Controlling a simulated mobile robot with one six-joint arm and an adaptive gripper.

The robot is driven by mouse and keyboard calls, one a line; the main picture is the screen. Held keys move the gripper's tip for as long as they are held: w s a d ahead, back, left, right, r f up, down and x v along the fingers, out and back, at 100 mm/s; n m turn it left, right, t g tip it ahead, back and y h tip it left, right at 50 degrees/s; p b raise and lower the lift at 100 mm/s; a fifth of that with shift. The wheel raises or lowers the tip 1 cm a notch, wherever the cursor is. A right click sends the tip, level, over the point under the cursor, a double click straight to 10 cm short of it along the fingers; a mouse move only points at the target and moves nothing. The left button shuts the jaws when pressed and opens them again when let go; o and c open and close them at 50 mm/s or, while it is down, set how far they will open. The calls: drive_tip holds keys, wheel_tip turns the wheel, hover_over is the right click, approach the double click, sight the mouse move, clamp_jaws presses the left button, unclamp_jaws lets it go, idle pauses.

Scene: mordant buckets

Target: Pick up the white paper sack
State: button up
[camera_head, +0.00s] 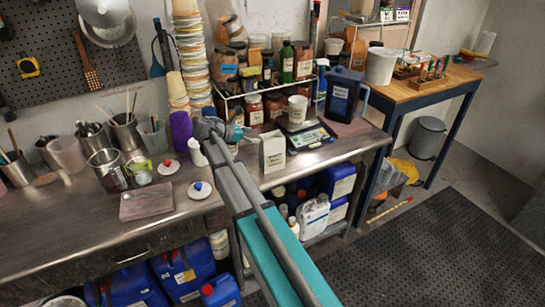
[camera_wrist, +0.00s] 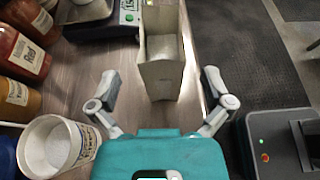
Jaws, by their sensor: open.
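The white paper sack (camera_head: 273,152) stands upright on the steel bench, near its front edge. In the wrist view the sack (camera_wrist: 160,78) is open at the top, with pale contents inside. My gripper (camera_wrist: 161,85) is open and empty, one finger to each side of the sack's near end in that view. I cannot tell whether either finger touches it. In the head view my gripper (camera_head: 218,130) is left of the sack, partly hidden by my own arm.
A scale (camera_head: 308,136) with a white tub (camera_head: 297,108) on it stands right of the sack. A dark blue jug (camera_head: 343,95) is beyond it. Jars fill the rack behind. In the wrist view an open white tub (camera_wrist: 58,146) is close on the left.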

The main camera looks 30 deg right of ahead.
sight(272, 135)
drive_tip(key=shift+b+x, duration=0.3)
drive_tip(key=shift+x, duration=1.05)
drive_tip(key=shift+b+x, duration=0.75)
drive_tip(key=shift+x, duration=1.85)
drive_tip(key=shift+s+d+r, duration=0.1)
drive_tip(key=shift+r, duration=0.15)
drive_tip(key=c, duration=1.1)
drive_tip(key=shift+o, duration=0.2)
drive_tip(key=shift+r, duration=0.15)
